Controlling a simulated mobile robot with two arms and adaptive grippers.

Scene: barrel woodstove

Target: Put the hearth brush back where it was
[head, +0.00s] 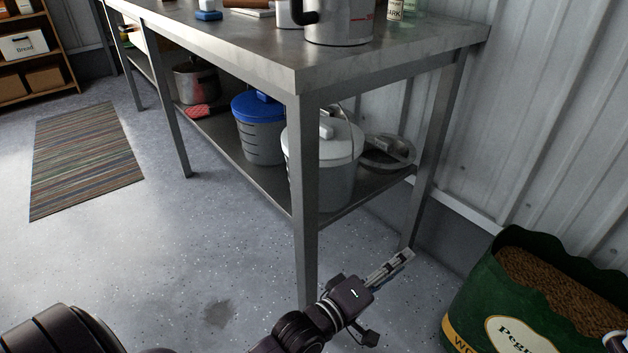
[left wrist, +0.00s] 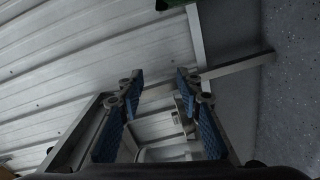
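I do not see a hearth brush in either view. My left gripper (head: 402,257) is low in front of the near end of the metal workbench (head: 300,75), close to its right front leg in the head view. In the left wrist view its two blue-padded fingers (left wrist: 160,82) stand apart, with nothing held between them. Beyond them are ribbed wall panels, a bench leg and part of the lower shelf. My right gripper does not clearly show; a small pale and dark part at the lower right edge of the head view is too cropped to tell.
The lower shelf (head: 225,150) holds a blue-lidded bucket (head: 262,130), a white-lidded bucket (head: 325,165), a pot (head: 196,82) and a metal ring-shaped item (head: 388,152). A green pellet bag (head: 490,300) stands right. A striped rug (head: 85,155) lies left; floor between is clear.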

